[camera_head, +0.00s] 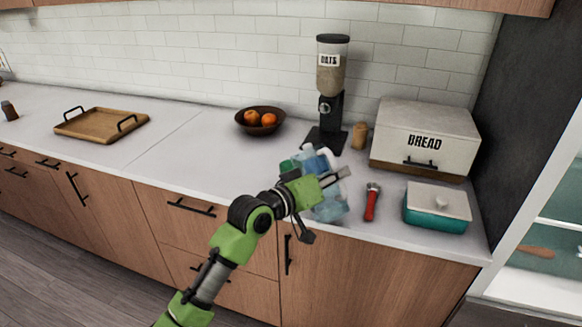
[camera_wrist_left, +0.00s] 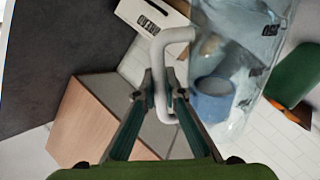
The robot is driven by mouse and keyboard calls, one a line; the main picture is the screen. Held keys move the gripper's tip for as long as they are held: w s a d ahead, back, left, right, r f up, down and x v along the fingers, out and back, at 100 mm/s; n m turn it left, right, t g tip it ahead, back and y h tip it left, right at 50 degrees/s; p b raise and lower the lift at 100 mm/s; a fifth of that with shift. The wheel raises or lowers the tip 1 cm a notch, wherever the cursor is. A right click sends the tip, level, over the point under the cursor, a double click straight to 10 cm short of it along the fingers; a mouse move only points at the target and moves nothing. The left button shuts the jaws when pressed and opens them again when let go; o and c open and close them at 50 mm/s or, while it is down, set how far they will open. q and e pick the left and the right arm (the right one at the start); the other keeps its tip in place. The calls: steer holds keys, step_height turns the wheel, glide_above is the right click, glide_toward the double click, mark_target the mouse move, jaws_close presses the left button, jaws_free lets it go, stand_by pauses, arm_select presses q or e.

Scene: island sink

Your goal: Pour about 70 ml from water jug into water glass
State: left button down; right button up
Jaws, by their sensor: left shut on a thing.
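My left gripper (camera_head: 338,178) is shut on the pale handle (camera_wrist_left: 160,62) of the clear, bluish water jug (camera_head: 330,208). In the left wrist view the jug (camera_wrist_left: 240,50) fills the upper right, and the fingers (camera_wrist_left: 163,98) close around its handle. In the head view my gripper and arm cover part of the jug, near the counter's front edge. I cannot tell the water level or whether the jug touches the counter. I cannot pick out the water glass for certain; it may be hidden behind the jug or arm. My right gripper is not in view.
A blue mug (camera_wrist_left: 212,98) and a green item (camera_head: 289,166) are close by the jug. An oats dispenser (camera_head: 330,95), bread box (camera_head: 425,135), red-handled tool (camera_head: 371,205) and teal dish (camera_head: 437,218) stand around. A fruit bowl (camera_head: 250,124) and tray (camera_head: 88,133) are left; counter between is clear.

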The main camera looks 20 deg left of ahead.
mark_target(345, 189)
arm_select(q)
steer(key=s+d+f+m, duration=0.1)
steer(key=s+d+f+m+t, duration=0.1)
steer(key=m, duration=0.1)
steer(key=shift+d+b, duration=0.2)
steer(key=shift+b, duration=0.2)
steer(key=f+m+b, duration=0.1)
steer(key=d+f+m+b, duration=0.1)
steer(key=m, duration=0.1)
steer(key=s+f+m+b, duration=0.1)
steer(key=f, duration=0.1)
steer(key=shift+d+m+t, duration=0.3)
steer(key=shift+t, duration=0.1)
stand_by(2.1)
